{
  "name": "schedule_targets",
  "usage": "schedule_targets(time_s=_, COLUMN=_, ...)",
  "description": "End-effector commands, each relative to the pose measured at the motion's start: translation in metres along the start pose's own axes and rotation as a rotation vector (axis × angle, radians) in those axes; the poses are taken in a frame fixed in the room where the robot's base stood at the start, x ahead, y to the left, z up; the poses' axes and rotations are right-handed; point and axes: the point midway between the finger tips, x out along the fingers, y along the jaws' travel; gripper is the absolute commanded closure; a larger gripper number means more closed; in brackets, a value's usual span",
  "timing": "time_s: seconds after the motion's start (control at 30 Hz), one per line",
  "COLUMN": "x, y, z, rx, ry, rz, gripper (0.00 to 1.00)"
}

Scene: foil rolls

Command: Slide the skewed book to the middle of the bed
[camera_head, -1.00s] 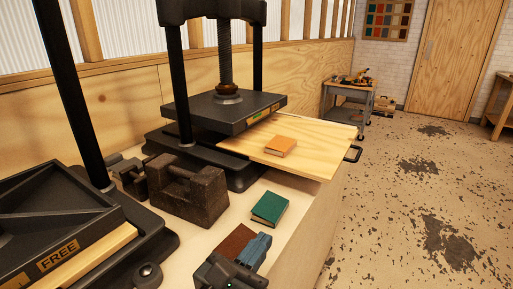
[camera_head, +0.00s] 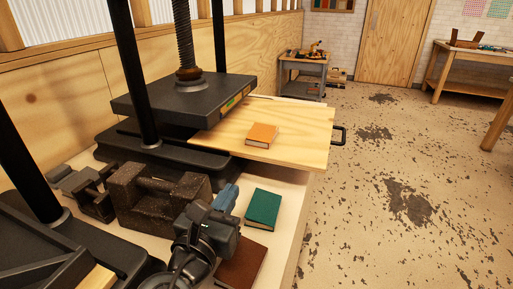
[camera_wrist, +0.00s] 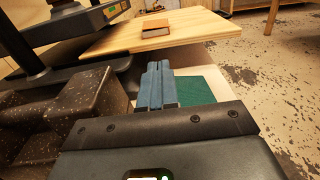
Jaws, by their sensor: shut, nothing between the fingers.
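An orange book (camera_head: 262,134) lies flat on the pale wooden board (camera_head: 308,140) that sticks out from under the press's dark plate (camera_head: 180,98). The book lies outside the plate's edge and also shows in the wrist view (camera_wrist: 155,28). My gripper (camera_head: 226,196) is shut and empty, its blue fingers low over the bench, just left of a green book (camera_head: 263,209). In the wrist view the shut fingers (camera_wrist: 160,82) point toward the board and the orange book, with a gap between. They partly hide the green book (camera_wrist: 198,90).
A brown book (camera_head: 243,262) lies on the bench, partly behind my arm. A heavy speckled block with a handle (camera_head: 165,200) stands left of my gripper. A second press part fills the lower left. A handle (camera_head: 340,134) sticks out right of the board. The floor at right is open.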

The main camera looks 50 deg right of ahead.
Motion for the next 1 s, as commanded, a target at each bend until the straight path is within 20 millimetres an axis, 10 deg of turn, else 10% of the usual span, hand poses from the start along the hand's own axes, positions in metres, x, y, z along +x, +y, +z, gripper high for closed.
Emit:
schedule_targets(time_s=0.7, x=0.143, y=-0.001, z=0.002, rx=0.000, ry=-0.002, rz=-0.004, gripper=1.00)
schedule_targets(time_s=1.0, x=0.174, y=0.000, z=0.001, rx=0.000, ry=-0.001, rz=0.000, gripper=1.00)
